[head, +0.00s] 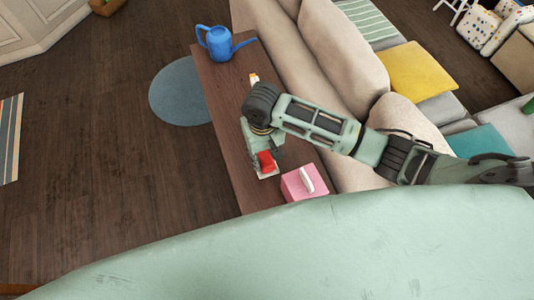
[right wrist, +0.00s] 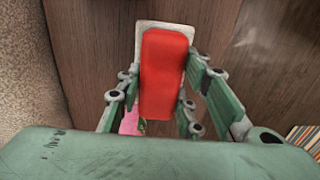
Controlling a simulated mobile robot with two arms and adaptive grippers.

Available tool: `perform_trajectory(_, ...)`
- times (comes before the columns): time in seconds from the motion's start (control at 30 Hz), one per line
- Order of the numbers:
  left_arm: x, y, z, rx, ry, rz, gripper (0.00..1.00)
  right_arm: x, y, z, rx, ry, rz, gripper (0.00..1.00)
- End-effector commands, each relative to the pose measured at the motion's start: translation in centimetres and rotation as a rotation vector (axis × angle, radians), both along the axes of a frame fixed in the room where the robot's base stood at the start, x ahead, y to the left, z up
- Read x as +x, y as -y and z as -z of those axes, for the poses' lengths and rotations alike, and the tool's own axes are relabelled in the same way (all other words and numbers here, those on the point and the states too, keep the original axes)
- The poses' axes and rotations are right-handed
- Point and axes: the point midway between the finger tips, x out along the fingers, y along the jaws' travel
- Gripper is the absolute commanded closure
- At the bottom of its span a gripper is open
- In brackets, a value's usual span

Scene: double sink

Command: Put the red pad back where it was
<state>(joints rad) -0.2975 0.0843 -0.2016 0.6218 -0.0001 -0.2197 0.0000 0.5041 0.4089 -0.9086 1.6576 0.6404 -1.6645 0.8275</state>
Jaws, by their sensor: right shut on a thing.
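The red pad (head: 265,160) shows below my right gripper (head: 266,151) in the head view, over the narrow brown table (head: 228,122). In the right wrist view the red pad (right wrist: 166,75) lies lengthwise between the two fingers of my right gripper (right wrist: 165,74), which is shut on it. A pale, flat piece (right wrist: 150,27) shows behind the pad and sticks out past its far end. I cannot tell whether it is joined to the pad or lies under it. My left gripper is not in view.
A pink box (head: 300,187) with a white piece on top stands close by at the table's near end. A blue watering can (head: 219,43) stands at the far end, and a small orange-and-white item (head: 253,78) lies between. A sofa (head: 345,45) runs along the table's right side.

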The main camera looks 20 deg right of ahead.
Motion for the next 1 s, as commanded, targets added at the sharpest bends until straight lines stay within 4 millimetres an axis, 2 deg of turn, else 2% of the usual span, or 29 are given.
perform_trajectory(0.1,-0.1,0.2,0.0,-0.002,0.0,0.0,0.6,1.5,1.2,1.1,0.0,0.0,0.002,0.87)
perform_trajectory(0.2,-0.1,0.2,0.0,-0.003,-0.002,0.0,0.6,2.1,1.7,1.6,0.001,0.001,0.0,0.87)
perform_trajectory(0.3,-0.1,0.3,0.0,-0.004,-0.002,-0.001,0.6,2.3,1.8,2.2,0.001,-0.001,0.0,0.87)
perform_trajectory(0.53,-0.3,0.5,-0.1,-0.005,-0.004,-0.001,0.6,2.2,1.8,5.4,0.0,-0.001,-0.001,0.87)
perform_trajectory(0.97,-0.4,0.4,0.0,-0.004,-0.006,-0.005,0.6,2.2,1.8,6.1,0.002,0.0,-0.001,0.87)
perform_trajectory(1.0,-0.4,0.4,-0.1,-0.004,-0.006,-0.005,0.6,2.2,1.8,6.0,0.002,0.001,-0.001,0.63)
